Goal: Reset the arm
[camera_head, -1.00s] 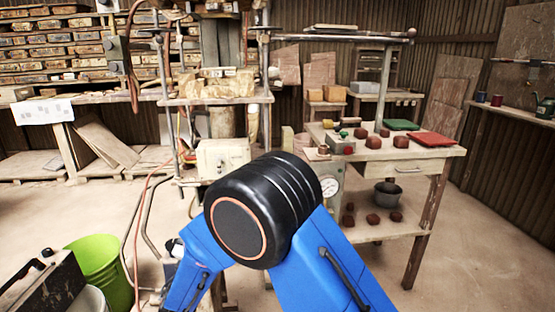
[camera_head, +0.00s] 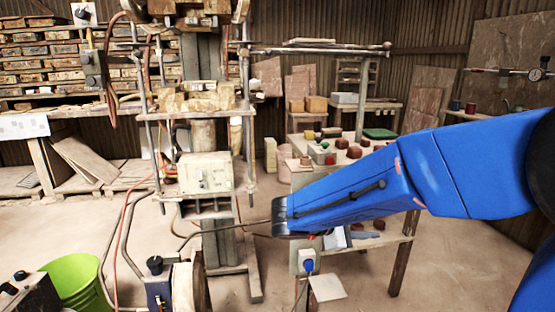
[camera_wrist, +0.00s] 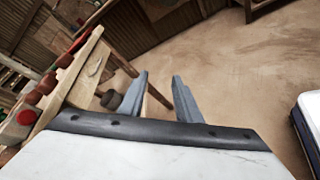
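My blue arm (camera_head: 350,190) reaches in from the right edge of the head view and crosses in front of the work table (camera_head: 400,250). Its black-capped end points left towards the press (camera_head: 205,172), and I cannot make out the fingers for certain there. In the wrist view my gripper (camera_wrist: 160,85) shows two grey fingers spread apart, with nothing between them but table leg and floor behind. The table also shows at the left of the wrist view (camera_wrist: 92,68), tilted, with brown clay lumps (camera_wrist: 32,97) and a red button (camera_wrist: 25,117) on it.
A green bucket (camera_head: 75,278) stands on the floor at the lower left. Hoses and a cable hang around the press. A green tile (camera_head: 380,133) lies on the table top. Bare floor (camera_wrist: 235,60) shows beyond the fingers in the wrist view.

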